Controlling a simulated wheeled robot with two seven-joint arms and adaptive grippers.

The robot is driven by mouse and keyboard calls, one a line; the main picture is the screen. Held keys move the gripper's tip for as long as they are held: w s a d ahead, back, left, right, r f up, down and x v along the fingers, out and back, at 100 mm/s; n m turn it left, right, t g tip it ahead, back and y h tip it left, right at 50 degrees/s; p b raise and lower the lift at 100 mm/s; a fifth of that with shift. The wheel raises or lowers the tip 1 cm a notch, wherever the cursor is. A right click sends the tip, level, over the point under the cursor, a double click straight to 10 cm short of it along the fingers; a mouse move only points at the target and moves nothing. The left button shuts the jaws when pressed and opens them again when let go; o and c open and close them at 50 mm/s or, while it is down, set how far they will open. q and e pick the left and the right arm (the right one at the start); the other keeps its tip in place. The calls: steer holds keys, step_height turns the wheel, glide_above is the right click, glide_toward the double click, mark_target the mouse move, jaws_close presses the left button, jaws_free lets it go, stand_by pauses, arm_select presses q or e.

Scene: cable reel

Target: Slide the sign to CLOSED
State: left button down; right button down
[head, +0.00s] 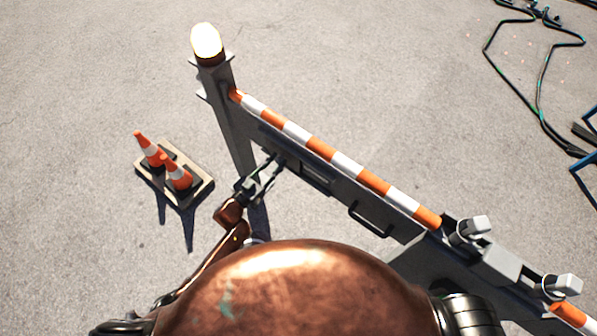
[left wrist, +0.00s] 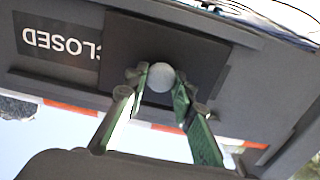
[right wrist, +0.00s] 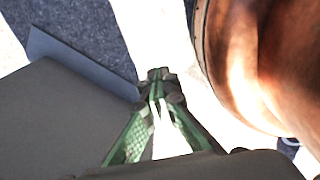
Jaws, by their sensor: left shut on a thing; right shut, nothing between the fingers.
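The sign is on the side of a grey barrier beam (head: 345,190). In the left wrist view the word CLOSED (left wrist: 55,40) shows upside down, its first letter at the edge of a dark sliding plate (left wrist: 122,45). A round pale knob (left wrist: 160,77) stands out from the plate. My left gripper (left wrist: 158,85) is shut on the knob, one finger on each side. In the head view my left gripper (head: 268,176) is against the beam's near side. My right gripper (right wrist: 158,75) is shut and empty; it is hidden in the head view.
An orange-and-white striped bar (head: 320,149) runs along the beam, with a lit lamp (head: 206,41) on the end post. Two traffic cones (head: 149,150) stand on a pallet (head: 204,188) at left. A handle (head: 368,221) sticks out of the beam. Cables (head: 541,85) lie at upper right.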

mark_target(275, 150)
arm_select(q)
steer(key=shift+w+a, duration=0.9)
steer(key=shift+a, duration=0.1)
steer(key=shift+w+a, duration=0.3)
steer(key=shift+a, duration=0.05)
steer(key=shift+w+a, duration=0.1)
steer(key=c, duration=1.7)
jaws_free()
steer(key=shift+o, duration=0.4)
arm_select(e)
steer(key=shift+w+d+f, duration=0.1)
steer(key=shift+w, duration=0.45)
steer(key=shift+w, duration=0.1)
arm_select(q)
steer(key=v, duration=1.2)
